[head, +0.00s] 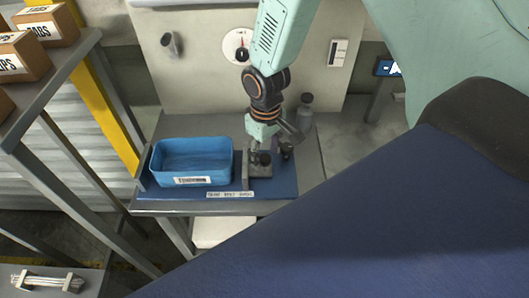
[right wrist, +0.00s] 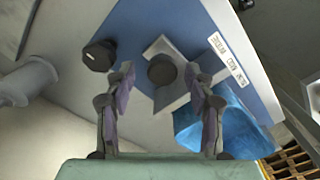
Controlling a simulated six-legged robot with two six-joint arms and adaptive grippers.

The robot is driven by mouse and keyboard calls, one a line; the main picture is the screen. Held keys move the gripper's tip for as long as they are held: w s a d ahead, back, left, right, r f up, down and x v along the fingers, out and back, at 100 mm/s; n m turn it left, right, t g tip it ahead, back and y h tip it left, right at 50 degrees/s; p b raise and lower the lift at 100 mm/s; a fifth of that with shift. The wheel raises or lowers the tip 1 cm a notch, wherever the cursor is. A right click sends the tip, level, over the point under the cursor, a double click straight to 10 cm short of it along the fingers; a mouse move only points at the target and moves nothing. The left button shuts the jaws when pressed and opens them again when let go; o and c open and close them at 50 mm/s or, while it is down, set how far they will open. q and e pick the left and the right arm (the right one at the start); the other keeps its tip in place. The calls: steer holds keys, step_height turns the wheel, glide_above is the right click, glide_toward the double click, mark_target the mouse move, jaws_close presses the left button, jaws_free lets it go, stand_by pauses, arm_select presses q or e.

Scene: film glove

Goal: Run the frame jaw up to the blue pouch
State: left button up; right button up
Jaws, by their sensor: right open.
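A grey metal frame (head: 262,178) with a dark round knob stands on a blue mat (head: 288,187). It also shows in the right wrist view as an angled grey frame (right wrist: 177,105), its dark knob (right wrist: 162,70) between my fingertips in the picture. My right gripper (head: 270,143) hangs over the frame. In the right wrist view it (right wrist: 158,76) is open, its two fingers apart; I cannot tell whether they touch anything. I cannot make out a blue pouch separately; the frame's jaw is partly hidden by the gripper. My left gripper is not in view.
A blue bin (head: 190,181) stands left of the frame. A second dark knob (head: 286,149) and a grey bottle (head: 305,110) are right and behind. A label (head: 230,194) lies at the mat's front edge. A shelf with boxes (head: 45,22) stands at left.

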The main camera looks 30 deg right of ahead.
steer(key=shift+s+a+f, duration=0.1)
steer(key=shift+a+f, duration=0.05)
steer(key=shift+f, duration=0.1)
steer(key=shift+c, duration=0.4)
steer(key=c, duration=0.3)
jaws_close()
